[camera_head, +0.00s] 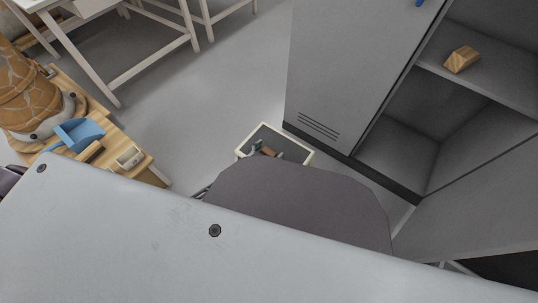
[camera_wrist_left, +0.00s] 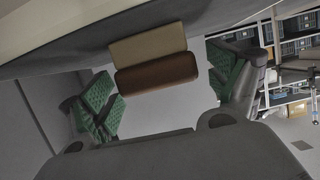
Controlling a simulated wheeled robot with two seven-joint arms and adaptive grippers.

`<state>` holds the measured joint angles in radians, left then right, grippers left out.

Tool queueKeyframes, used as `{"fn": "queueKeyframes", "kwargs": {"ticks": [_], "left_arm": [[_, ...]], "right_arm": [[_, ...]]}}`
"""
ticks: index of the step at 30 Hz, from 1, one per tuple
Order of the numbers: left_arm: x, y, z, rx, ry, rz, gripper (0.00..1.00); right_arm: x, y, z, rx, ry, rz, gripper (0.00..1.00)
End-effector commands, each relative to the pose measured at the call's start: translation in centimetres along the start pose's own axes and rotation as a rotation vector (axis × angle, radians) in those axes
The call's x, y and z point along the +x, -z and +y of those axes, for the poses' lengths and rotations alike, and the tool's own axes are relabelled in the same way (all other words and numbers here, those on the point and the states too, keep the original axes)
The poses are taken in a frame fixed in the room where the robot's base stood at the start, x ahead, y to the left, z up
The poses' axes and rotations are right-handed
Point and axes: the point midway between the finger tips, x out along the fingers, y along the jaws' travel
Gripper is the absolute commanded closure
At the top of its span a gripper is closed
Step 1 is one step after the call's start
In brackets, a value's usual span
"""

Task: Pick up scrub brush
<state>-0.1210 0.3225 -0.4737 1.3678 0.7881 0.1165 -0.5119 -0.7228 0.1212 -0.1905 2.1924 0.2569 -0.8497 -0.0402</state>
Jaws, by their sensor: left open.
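A two-tone block, tan above and brown below, looks like the scrub brush (camera_wrist_left: 155,58) in the left wrist view. It lies between the green-padded fingers of my left gripper (camera_wrist_left: 166,90), towards the top of the picture. The fingers are wide apart, with a visible gap on each side of the block. I cannot clearly make out this gripper or the same block in the head view. My right gripper is not in view.
A pale slab (camera_head: 270,255) fills the bottom of the head view, with a dark rounded panel (camera_head: 300,195) behind it. A wooden top at left holds a blue scoop (camera_head: 80,133). A bin (camera_head: 309,158) stands on the floor. An open cabinet at right holds a wooden block (camera_head: 462,59).

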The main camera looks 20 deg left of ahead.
Motion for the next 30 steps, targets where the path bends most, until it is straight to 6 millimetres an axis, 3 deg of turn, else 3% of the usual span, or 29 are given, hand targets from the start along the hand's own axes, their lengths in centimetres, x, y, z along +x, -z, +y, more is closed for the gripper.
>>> {"fn": "queueKeyframes", "kwargs": {"ticks": [12, 23, 30], "left_arm": [[-0.03, 0.01, 0.02, -0.001, 0.000, 0.000, 0.12], [-0.04, 0.00, 0.01, -0.001, 0.000, 0.000, 0.58], [-0.03, 0.03, 0.01, -0.001, 0.000, 0.000, 0.61]], "right_arm": [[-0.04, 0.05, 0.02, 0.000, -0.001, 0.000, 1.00], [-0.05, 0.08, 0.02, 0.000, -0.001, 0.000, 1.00], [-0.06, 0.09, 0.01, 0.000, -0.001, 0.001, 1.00]]}}
